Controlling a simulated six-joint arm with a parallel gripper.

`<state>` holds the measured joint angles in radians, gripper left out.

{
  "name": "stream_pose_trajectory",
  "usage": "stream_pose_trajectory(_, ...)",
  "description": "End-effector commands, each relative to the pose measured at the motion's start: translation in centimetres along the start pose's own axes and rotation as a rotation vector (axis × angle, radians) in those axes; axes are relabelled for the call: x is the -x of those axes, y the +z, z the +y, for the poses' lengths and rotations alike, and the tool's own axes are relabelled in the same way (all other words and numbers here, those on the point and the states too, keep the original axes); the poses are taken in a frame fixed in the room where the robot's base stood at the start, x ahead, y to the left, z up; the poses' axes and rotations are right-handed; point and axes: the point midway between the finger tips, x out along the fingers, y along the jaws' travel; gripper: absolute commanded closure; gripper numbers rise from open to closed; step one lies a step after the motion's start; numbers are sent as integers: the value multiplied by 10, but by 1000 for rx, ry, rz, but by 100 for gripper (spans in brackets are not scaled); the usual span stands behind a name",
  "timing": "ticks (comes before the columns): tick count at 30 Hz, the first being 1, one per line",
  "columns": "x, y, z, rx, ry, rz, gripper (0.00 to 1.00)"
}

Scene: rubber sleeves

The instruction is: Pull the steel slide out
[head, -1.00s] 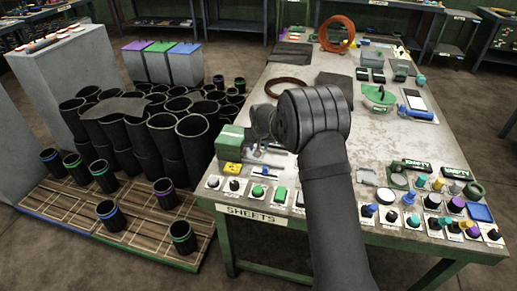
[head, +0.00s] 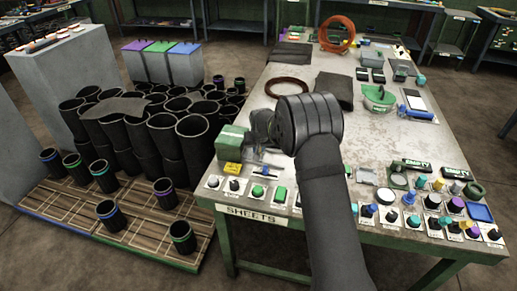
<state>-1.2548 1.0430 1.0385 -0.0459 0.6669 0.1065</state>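My gripper (head: 257,132) is at the left edge of the table, close against the right side of a green box (head: 232,140). My dark wrist and arm hide most of it. Its fingers are too small and covered to tell open from shut. I cannot make out the steel slide for certain. A few thin metallic pieces (head: 267,170) lie on the table just below my gripper. Whether my gripper touches the box or any metal part is not clear.
The table (head: 300,76) holds rows of small knobs and switches along its front edge, labelled SHEETS. A yellow block (head: 233,168) sits below the green box. A brown ring (head: 287,87) and a dark sheet (head: 334,88) lie behind. Black sleeves (head: 195,140) stand left.

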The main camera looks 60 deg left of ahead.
Motion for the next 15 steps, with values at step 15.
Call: stream_pose_trajectory(15, 14, 35, 92, -3, 2, -2, 100)
